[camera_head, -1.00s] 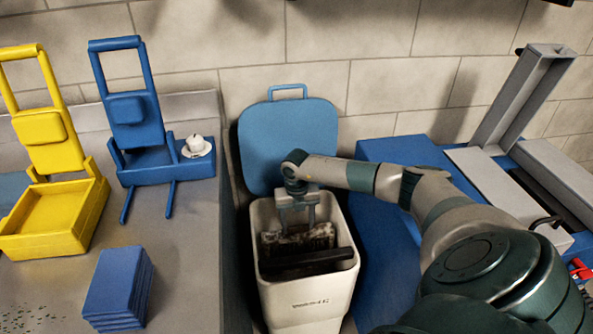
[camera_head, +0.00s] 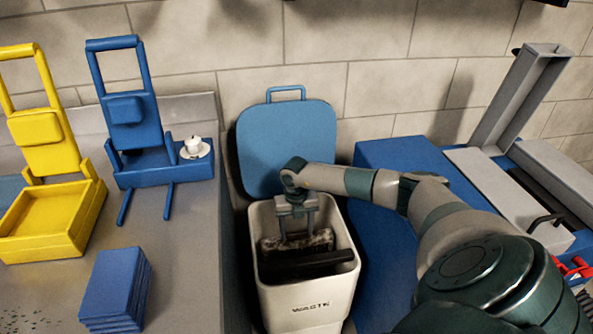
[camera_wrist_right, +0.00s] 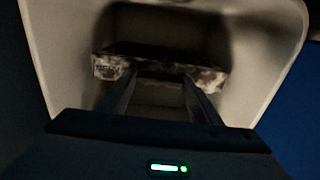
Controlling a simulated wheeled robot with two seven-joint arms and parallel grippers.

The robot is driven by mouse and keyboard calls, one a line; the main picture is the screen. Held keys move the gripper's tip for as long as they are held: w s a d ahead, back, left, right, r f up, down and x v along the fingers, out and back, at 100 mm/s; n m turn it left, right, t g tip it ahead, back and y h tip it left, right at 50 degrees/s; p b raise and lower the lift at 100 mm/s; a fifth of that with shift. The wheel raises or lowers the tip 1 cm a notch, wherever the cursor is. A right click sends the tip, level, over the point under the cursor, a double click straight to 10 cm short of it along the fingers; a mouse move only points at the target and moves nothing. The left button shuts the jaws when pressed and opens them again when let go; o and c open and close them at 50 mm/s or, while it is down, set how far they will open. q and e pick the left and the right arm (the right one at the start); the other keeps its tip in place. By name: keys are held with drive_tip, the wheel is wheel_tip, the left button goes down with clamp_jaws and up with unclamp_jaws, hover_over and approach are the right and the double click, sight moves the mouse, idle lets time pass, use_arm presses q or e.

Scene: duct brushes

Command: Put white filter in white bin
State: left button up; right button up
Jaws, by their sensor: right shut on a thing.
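The white bin (camera_head: 308,290), marked WASTE, stands open in the middle of the head view, its blue lid (camera_head: 287,148) raised behind it. My right gripper (camera_head: 297,234) points down inside the bin's mouth, shut on the white filter (camera_head: 297,243), a whitish block mottled with dark dirt. The filter sits below the rim, and its lower part is hidden. In the right wrist view my right gripper's fingers (camera_wrist_right: 161,76) reach to the filter (camera_wrist_right: 108,68), with pale bin walls around. Whether the filter touches the bin's floor cannot be told. My left gripper is out of view.
A dark bar (camera_head: 308,264) lies across the bin's front inside. To the left, a grey counter (camera_head: 190,255) holds a yellow holder (camera_head: 45,225), a blue holder (camera_head: 165,175) with a small white pot on a saucer (camera_head: 195,149), and stacked blue pads (camera_head: 115,288). Grey metal equipment (camera_head: 510,195) stands right.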

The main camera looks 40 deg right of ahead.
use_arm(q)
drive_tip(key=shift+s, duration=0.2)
use_arm(e)
drive_tip(key=o, duration=1.9)
drive_tip(key=shift+c, duration=0.2)
drive_tip(key=shift+r, duration=0.55)
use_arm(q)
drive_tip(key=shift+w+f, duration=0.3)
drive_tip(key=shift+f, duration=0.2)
use_arm(e)
wheel_tip(320, 180, up, 16)
drive_tip(key=shift+a+r, duration=0.15)
drive_tip(key=shift+r, duration=0.05)
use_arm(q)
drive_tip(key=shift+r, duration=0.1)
use_arm(e)
drive_tip(key=shift+w, duration=0.1)
use_arm(q)
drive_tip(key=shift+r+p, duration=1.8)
drive_tip(key=shift+p, duration=0.2)
use_arm(e)
drive_tip(key=shift+r, duration=2.5)
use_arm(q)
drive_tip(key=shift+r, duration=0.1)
use_arm(e)
drive_tip(key=shift+r, duration=0.1)
